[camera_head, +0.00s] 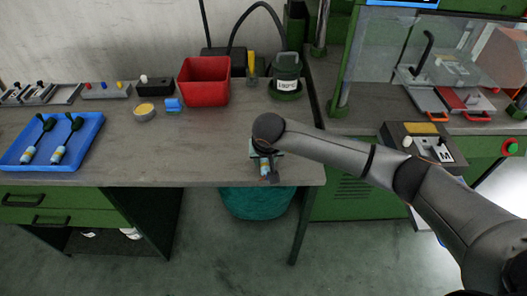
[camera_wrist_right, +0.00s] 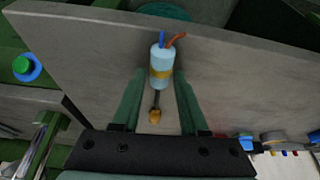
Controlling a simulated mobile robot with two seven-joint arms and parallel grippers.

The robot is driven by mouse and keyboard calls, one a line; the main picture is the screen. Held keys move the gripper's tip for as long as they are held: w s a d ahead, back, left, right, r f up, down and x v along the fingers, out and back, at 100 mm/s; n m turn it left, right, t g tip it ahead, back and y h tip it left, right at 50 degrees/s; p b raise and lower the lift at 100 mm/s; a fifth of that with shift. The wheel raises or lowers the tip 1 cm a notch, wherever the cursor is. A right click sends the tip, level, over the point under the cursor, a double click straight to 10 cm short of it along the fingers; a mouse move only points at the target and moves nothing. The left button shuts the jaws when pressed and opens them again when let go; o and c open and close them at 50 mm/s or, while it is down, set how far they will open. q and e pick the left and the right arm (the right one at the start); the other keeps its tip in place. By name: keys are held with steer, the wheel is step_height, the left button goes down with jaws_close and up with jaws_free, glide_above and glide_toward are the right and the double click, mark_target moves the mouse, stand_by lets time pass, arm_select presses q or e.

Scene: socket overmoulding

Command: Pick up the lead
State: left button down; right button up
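The lead (camera_wrist_right: 161,68) has a pale blue cylindrical body with a yellow band. Blue and orange wires come out of one end, and a short black cable with a brownish tip from the other. It lies on the grey bench top near the front edge; in the head view a small part of it (camera_head: 264,167) shows under my right wrist. My right gripper (camera_wrist_right: 158,84) is open, with its green fingers on either side of the lead and gaps visible on both sides. In the head view my right gripper (camera_head: 268,172) is mostly hidden by its wrist. My left gripper is not in view.
A blue tray (camera_head: 88,150) with two similar pieces stands at the left of the bench (camera_head: 200,160). A red bin (camera_head: 204,82), a small round dish (camera_head: 145,112) and a dark green labelled container (camera_head: 287,82) stand farther back. The bench is clear between tray and gripper.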

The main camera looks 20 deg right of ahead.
jaws_close()
stand_by(0.4)
